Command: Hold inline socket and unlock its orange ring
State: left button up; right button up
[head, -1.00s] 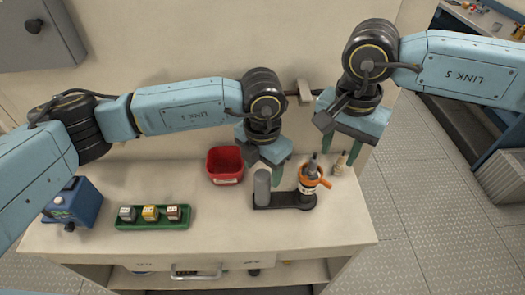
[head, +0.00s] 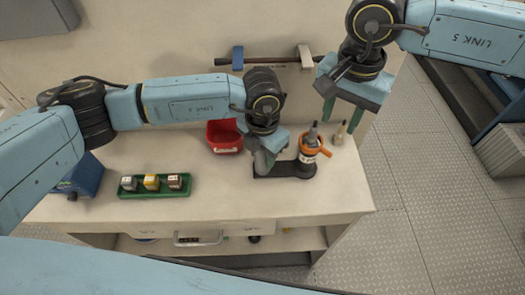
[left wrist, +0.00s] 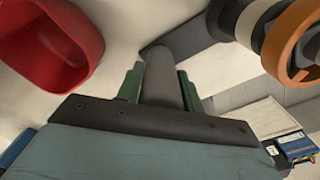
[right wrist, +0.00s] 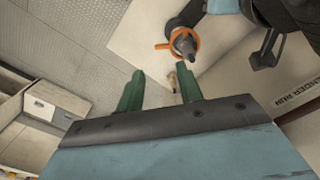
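The inline socket (head: 309,143) stands upright with its orange ring (head: 325,152) around it. The ring also shows in the left wrist view (left wrist: 297,45) and the right wrist view (right wrist: 165,46). A grey upright cylinder (left wrist: 162,75) stands at the left end of the same black base (head: 297,171). My left gripper (head: 268,164) is lowered at this cylinder. Its fingers lie on either side of it, spread about as wide as the right gripper's; contact is unclear. My right gripper (head: 343,110) is open and empty, above and to the right of the socket.
A red bin (head: 224,137) stands behind and left of the base. A green tray (head: 155,195) with small blocks lies to the left, near a blue box (head: 85,178). A small beige bottle (head: 340,134) stands right of the socket. The front of the bench is clear.

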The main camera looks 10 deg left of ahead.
pick_arm(q)
jog(key=c, duration=0.7)
pick_arm(e)
jog(key=c, duration=0.6)
jog(key=shift+s+a+f, duration=0.1)
jog(key=shift+f, duration=0.05)
grip_shut()
jog(key=s+a+f+m+g+y, duration=0.4)
jog(key=s+a+m+g+y, duration=0.2)
jog(key=s+m+y, duration=0.35)
jog(key=w+d+f+m+t+y, duration=0.1)
jog(key=d+f+m+t+y, duration=0.2)
jog(key=d+m, duration=0.4)
jog(key=w+d+f+m+t+y, duration=0.1)
jog(key=d+f+m+t+y, duration=0.3)
jog(key=m, duration=1.3)
jog(key=d+t+y, duration=0.1)
jog(key=d+t, duration=0.2)
jog(key=d, duration=0.1)
jog(key=shift+d+f, duration=0.2)
jog(key=shift+f, duration=0.1)
